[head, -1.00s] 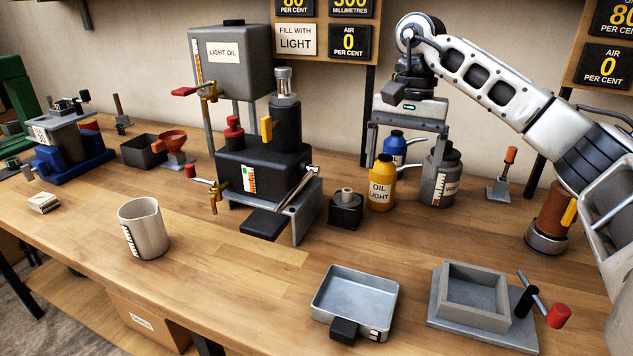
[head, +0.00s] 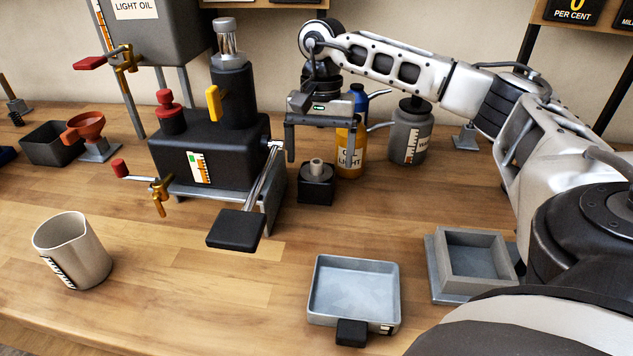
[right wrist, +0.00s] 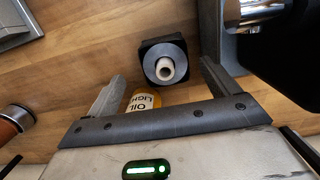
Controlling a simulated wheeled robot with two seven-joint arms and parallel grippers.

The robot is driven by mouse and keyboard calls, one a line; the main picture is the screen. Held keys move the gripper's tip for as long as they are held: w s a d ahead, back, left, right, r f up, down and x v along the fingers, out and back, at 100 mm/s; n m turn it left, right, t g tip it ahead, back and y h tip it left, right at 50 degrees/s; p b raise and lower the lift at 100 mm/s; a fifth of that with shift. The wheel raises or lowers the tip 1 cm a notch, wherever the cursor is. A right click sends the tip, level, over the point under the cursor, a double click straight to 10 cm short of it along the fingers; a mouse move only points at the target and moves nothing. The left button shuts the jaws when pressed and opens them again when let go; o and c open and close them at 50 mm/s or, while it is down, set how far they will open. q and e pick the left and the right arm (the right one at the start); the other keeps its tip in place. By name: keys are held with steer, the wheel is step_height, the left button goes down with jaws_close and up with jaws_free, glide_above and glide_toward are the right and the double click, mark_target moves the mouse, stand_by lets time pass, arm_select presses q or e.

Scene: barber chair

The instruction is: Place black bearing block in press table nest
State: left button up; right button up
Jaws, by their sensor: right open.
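The black bearing block (head: 316,186), a small dark square block with a grey cylinder on top, stands upright on the bench beside the black pump-like machine (head: 210,150). My right gripper (head: 320,155) is open and empty, fingers pointing down, just above and behind the block in the head view. In the right wrist view the block (right wrist: 150,55) shows between the open fingers (right wrist: 165,75), apart from them. A square grey walled holder (head: 450,272) on a plate stands at the right; I cannot tell if it is the press table nest. My left gripper is not in view.
A yellow oil bottle (head: 345,165) stands close behind the block, with a grey can (head: 410,135) to its right. A metal tray (head: 352,290) lies in front. A beige jug (head: 72,250) stands at left. The bench between jug and tray is clear.

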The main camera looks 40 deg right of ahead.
mark_target(316, 160)
steer(key=shift+w+a+f+p, duration=0.1)
steer(key=shift+f+p, duration=0.15)
steer(key=shift+f, duration=1.1)
steer(key=shift+w+a+f+p, duration=0.1)
steer(key=shift+f+p, duration=0.15)
steer(key=shift+f, duration=1.05)
steer(key=shift+w+r, duration=0.1)
steer(key=shift+r, duration=0.05)
jaws_close()
